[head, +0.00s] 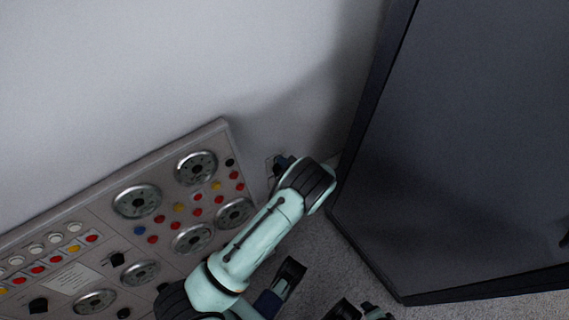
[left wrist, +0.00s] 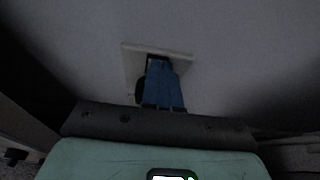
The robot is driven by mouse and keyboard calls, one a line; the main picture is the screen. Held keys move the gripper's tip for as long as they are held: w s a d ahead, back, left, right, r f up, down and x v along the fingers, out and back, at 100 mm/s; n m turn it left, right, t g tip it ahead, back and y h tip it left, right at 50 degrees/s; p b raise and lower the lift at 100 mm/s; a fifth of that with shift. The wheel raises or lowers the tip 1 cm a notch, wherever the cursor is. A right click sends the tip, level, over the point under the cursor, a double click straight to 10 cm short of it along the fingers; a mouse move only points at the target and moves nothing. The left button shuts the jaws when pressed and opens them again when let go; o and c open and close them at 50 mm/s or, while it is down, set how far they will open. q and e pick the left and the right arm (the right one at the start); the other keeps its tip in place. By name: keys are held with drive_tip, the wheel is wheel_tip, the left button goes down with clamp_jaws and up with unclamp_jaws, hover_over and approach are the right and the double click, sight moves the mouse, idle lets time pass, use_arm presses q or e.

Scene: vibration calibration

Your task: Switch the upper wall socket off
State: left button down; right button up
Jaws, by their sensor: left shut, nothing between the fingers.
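A pale wall socket plate (left wrist: 131,66) shows in the left wrist view, with dark parts on its face. In the head view only a small part of the plate (head: 269,167) shows on the wall, right of the control panel. My left gripper (left wrist: 159,66) is shut and empty, its blue fingers pointing at the plate. The fingertips overlap the plate's dark upper part; whether they touch it I cannot tell. The fingers and my arm hide much of the plate, and the switch's position cannot be made out. In the head view the left gripper (head: 283,160) is mostly behind my wrist.
A grey control panel (head: 70,245) with dials, knobs and coloured buttons stands left of my arm. A large dark cabinet or screen (head: 460,150) fills the right side. Bare wall (head: 150,70) lies above the panel. Grey floor (head: 335,265) shows between them.

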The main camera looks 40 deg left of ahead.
use_arm(q)
drive_tip(key=shift+a+r, duration=0.15)
drive_tip(key=shift+r, duration=0.05)
use_arm(e)
drive_tip(key=shift+w+r, duration=0.1)
drive_tip(key=shift+r, duration=0.15)
use_arm(q)
drive_tip(key=shift+r+p, duration=0.5)
drive_tip(key=shift+r, duration=0.2)
use_arm(e)
drive_tip(key=shift+r, duration=0.55)
use_arm(q)
drive_tip(key=shift+d, duration=0.2)
drive_tip(key=r+p+v, duration=0.1)
drive_tip(key=p+v, duration=0.1)
drive_tip(key=v, duration=1.1)
drive_tip(key=shift+a+p, duration=0.2)
drive_tip(key=shift+p, duration=0.2)
use_arm(e)
drive_tip(key=s+a+r+g, duration=0.1)
drive_tip(key=s+r, duration=0.2)
drive_tip(key=s, duration=0.2)
drive_tip(key=shift+s+a+r+y, duration=0.15)
drive_tip(key=shift+s+a+y, duration=0.1)
drive_tip(key=shift+y, duration=0.15)
